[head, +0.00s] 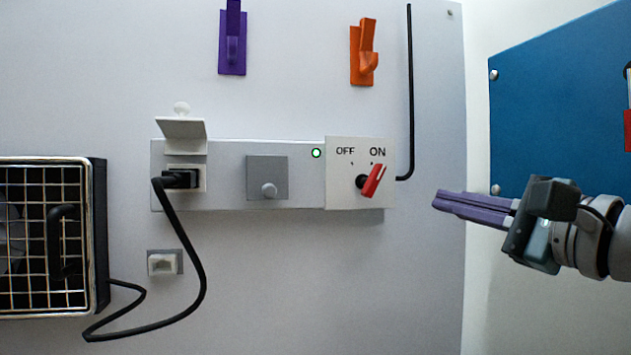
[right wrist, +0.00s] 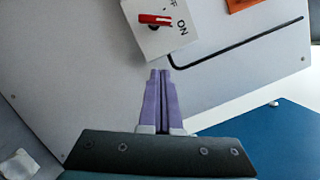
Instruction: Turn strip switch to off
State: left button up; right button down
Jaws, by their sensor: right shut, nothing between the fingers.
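The power strip (head: 220,203) is a grey bar on the wall panel. At its right end is a white plate (head: 345,198) marked OFF and ON, with a red switch handle (head: 374,181) tilted toward ON. A small lamp (head: 316,153) beside the plate glows green. In the right wrist view the red handle (right wrist: 155,19) is at the top, beyond my fingertips. My right gripper (head: 436,201) has purple fingers, shut and empty, to the right of the switch and apart from it; it also shows in the right wrist view (right wrist: 160,72). My left gripper is not in view.
A black plug (head: 180,180) sits in the strip's left socket under a raised cover, its cord running to a caged heater or fan (head: 50,235). Purple (head: 232,50) and orange (head: 363,60) hooks are above. A blue board (head: 565,110) is at right.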

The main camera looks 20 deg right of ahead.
aim_at(373, 181)
jog(key=w+a+r+p, duration=0.2)
jog(key=w+a+p, duration=0.1)
jog(key=w+a, duration=0.1)
jog(key=shift+w+a+r, duration=0.15)
jog(key=shift+w+r, duration=0.05)
jog(key=shift+w, duration=0.2)
jog(key=shift+a+r+n+p, duration=0.15)
jog(key=shift+r+n+p, duration=0.1)
jog(key=shift+n+p, duration=0.2)
